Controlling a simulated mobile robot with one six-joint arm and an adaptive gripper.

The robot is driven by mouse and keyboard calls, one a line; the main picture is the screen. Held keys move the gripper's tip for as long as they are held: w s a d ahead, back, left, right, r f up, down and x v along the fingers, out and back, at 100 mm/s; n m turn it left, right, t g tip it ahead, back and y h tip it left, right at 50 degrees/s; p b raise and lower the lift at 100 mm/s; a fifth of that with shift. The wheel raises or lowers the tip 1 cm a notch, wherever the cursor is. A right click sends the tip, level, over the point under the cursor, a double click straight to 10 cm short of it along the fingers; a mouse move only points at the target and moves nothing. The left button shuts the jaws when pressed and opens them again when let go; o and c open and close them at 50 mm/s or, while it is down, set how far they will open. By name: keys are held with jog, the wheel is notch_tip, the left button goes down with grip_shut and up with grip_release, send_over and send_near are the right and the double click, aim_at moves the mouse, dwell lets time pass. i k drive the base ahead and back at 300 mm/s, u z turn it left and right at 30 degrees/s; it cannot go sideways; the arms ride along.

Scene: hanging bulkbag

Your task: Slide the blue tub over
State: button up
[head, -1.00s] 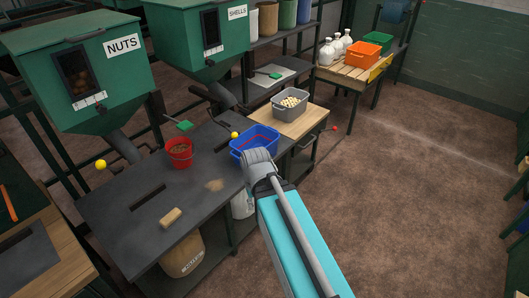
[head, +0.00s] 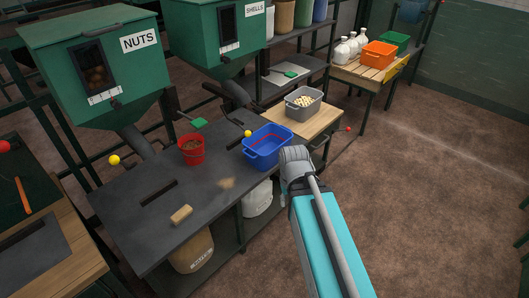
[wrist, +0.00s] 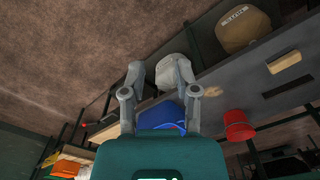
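The blue tub (head: 266,151) sits upright and open on the dark workbench (head: 135,215), near the bench's right end. A red line shows inside it. In the wrist view the blue tub (wrist: 168,114) is partly hidden behind my gripper. My gripper (wrist: 160,72) has its two fingers spread apart, with nothing held between them. In the head view my arm reaches up to just right of the tub, and its grey end covers the fingers. I cannot tell whether they touch the tub.
A red bucket (head: 191,151) stands left of the tub, with a yellow ball (head: 248,133) behind. A grey tub (head: 303,106) sits on the wooden bench section (head: 312,126) to the right. A wooden block (head: 181,214) lies on the front bench. Bare floor lies right.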

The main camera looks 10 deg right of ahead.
aim_at(261, 150)
jog(key=u, duration=0.05)
jog(key=k, duration=0.65)
jog(key=z, duration=0.55)
jog(key=i, duration=1.45)
jog(key=u, duration=0.6)
